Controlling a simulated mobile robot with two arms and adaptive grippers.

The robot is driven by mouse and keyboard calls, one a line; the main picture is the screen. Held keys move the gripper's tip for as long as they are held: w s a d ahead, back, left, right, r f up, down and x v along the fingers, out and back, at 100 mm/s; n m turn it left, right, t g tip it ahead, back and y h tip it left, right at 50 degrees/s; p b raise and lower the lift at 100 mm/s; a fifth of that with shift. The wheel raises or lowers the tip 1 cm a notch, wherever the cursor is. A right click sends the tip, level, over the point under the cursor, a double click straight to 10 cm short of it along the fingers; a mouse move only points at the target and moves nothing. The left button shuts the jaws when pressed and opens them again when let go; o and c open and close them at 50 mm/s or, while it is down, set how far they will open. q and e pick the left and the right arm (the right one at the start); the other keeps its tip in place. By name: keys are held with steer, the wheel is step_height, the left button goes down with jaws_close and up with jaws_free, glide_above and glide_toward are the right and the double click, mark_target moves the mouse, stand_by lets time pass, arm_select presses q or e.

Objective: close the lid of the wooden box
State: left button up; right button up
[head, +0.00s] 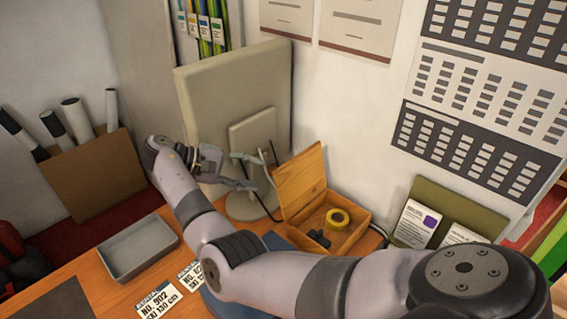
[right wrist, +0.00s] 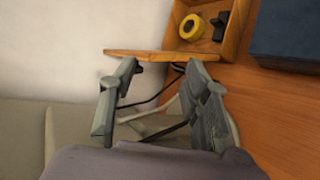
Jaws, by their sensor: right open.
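The wooden box (head: 357,243) stands on the bench with its lid (head: 302,180) raised, standing up at the box's left side. In the right wrist view the box (right wrist: 238,42) is at the top and its lid (right wrist: 150,54) shows nearly edge-on. My right gripper (head: 262,172) is open and empty on the outer, left side of the lid. In the right wrist view its fingertips (right wrist: 163,66) are close to the lid; I cannot tell whether they touch it. My left gripper is not in view.
A yellow tape roll (head: 338,218) and a small black object (head: 319,238) lie inside the box. A monitor (head: 235,90) stands behind the gripper. A grey tray (head: 138,250) and labelled cards (head: 158,301) lie on the bench at left. A green card holder (head: 440,214) stands right of the box.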

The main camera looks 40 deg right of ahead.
steer(key=a+r, duration=0.3)
steer(key=a, duration=0.2)
steer(key=shift+w+r, duration=0.4)
steer(key=shift+w, duration=0.05)
steer(key=shift+s, duration=0.25)
steer(key=shift+w, duration=0.1)
